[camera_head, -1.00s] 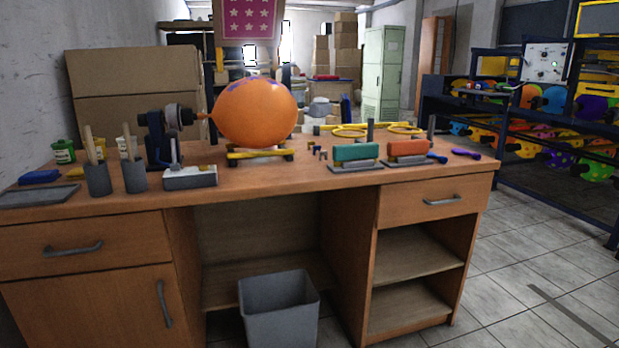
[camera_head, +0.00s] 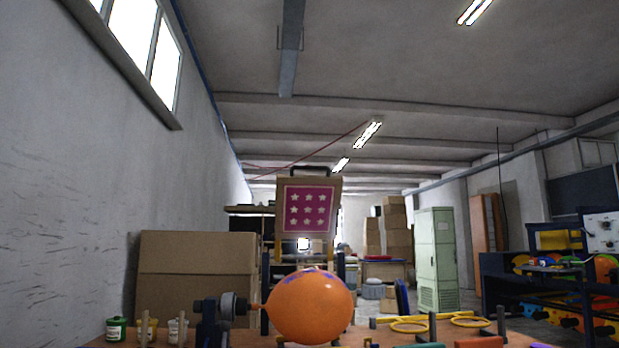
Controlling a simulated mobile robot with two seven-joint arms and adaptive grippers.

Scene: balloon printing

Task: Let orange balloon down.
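The inflated orange balloon (camera_head: 310,308) sits at the bottom middle of the head view, with purple print on its top. Its neck points left to the grey nozzle (camera_head: 238,305) of a dark blue inflating device (camera_head: 210,322) on the bench. The balloon's underside is near the frame's lower edge and whatever supports it is mostly cut off. A framed pink screen with white stars (camera_head: 308,209) hangs above and behind the balloon. Neither of my grippers shows in this view.
Several small pots (camera_head: 116,328) stand at the bench's left end. Yellow rings (camera_head: 410,325) lie to the right of the balloon. Brown cardboard boxes (camera_head: 190,275), a green cabinet (camera_head: 437,258) and a rack of colourful parts (camera_head: 560,290) stand behind and to the right.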

